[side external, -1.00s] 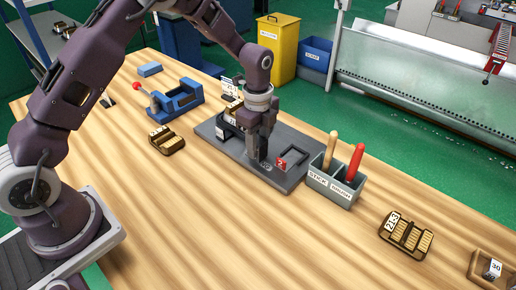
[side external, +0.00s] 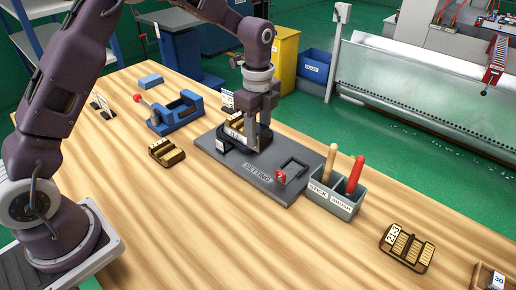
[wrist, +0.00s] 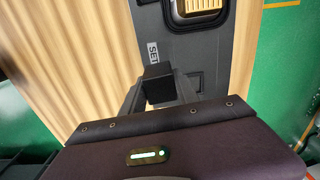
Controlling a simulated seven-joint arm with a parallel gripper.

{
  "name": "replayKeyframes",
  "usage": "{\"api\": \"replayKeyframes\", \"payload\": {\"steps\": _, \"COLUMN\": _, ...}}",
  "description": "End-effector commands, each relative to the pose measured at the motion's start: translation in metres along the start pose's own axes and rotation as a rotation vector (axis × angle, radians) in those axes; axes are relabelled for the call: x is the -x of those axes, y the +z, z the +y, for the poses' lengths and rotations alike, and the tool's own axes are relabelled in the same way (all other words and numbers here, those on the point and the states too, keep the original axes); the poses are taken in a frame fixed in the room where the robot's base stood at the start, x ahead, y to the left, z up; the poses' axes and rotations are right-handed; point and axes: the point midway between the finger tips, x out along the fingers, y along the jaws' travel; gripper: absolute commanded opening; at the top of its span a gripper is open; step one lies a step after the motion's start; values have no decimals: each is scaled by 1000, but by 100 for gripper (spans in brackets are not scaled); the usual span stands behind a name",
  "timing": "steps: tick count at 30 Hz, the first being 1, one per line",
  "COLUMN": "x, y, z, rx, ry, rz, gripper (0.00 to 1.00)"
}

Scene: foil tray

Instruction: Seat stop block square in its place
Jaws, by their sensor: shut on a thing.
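My gripper (side external: 258,142) is over the left part of the grey setting plate (side external: 232,163), near the nest that holds a gold foil tray (side external: 237,123). In the wrist view my gripper (wrist: 159,98) is shut on a small dark block (wrist: 158,80), taken to be the stop block, held between the two fingers. In the side view the block is hard to make out against the fingers. A dark angular frame (side external: 296,164) stands on the right part of the plate, with a red tag marked 2 (side external: 281,176) at its left. The gap between block and plate cannot be judged.
A grey holder (side external: 331,200) with a wooden-handled stick and a red-handled brush stands right of the plate. A blue clamp (side external: 177,112) and a gold tray (side external: 166,152) lie to the left; another tray (side external: 407,247) lies front right. The front table is clear.

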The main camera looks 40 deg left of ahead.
Motion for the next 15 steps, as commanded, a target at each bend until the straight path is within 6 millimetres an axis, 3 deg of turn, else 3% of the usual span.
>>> {"api": "replayKeyframes", "payload": {"steps": 6, "x": 29, "y": 0, "z": -1, "rx": -1, "ry": -2, "rz": 1, "gripper": 0}}
{"api": "replayKeyframes", "payload": {"steps": 15, "x": 50, "y": 0, "z": -1, "rx": 0, "ry": -3, "rz": 1, "gripper": 0}}
